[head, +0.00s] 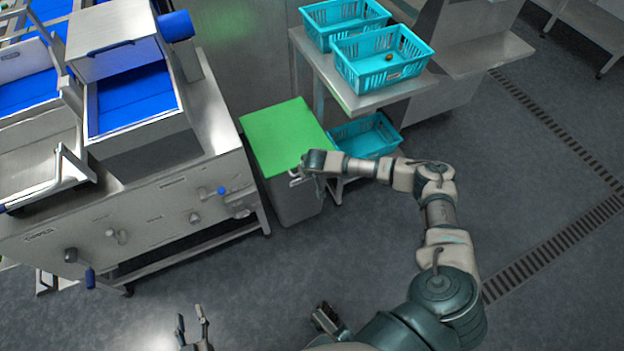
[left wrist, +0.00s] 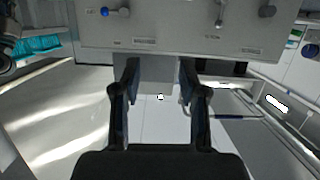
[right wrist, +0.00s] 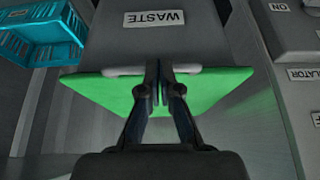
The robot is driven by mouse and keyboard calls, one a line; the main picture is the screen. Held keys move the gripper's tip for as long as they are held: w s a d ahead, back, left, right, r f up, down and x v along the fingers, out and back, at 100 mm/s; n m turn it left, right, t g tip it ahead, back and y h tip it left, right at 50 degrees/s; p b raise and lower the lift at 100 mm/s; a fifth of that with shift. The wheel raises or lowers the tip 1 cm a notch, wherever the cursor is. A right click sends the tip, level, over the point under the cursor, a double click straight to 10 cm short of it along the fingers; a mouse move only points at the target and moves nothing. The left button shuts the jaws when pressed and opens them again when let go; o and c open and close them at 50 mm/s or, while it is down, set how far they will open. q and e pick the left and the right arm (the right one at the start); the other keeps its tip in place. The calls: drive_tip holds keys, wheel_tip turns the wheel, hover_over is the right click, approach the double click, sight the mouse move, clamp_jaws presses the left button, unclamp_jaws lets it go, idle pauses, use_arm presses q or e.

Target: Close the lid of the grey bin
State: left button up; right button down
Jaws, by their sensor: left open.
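The grey bin (head: 296,203) stands on the floor between the steel machine and the table. Its green lid (head: 283,135) lies across the top and looks level; I cannot tell whether a small gap remains under it. The right wrist view shows the bin's front with a WASTE label (right wrist: 154,18), the lid (right wrist: 105,92) and a pale handle (right wrist: 188,69) at its front edge. My right gripper (right wrist: 160,68) has its fingers together in front of that handle, with nothing visible between them. My left gripper (head: 193,322) is open and empty, low in the head view and away from the bin.
A steel machine (head: 185,205) with blue-lined trays stands left of the bin. A table (head: 378,98) at the right bears teal crates (head: 383,62); another teal crate (head: 366,137) sits below. Floor in front is clear, with a drain grate (head: 550,248) at the right.

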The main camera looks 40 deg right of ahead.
use_arm(q)
drive_tip(key=s+a+f+g+y+p, duration=0.2)
drive_tip(key=s+a+f+g+p, duration=0.2)
drive_tip(key=s+f+g, duration=0.3)
drive_tip(key=s+g, duration=0.1)
drive_tip(key=s, duration=0.1)
drive_tip(key=shift+s+f, duration=0.3)
drive_tip(key=shift+s, duration=0.1)
use_arm(e)
drive_tip(key=s+a+r, duration=0.2)
drive_tip(key=s, duration=0.7)
drive_tip(key=shift+r, duration=0.2)
use_arm(q)
drive_tip(key=shift+d, duration=0.1)
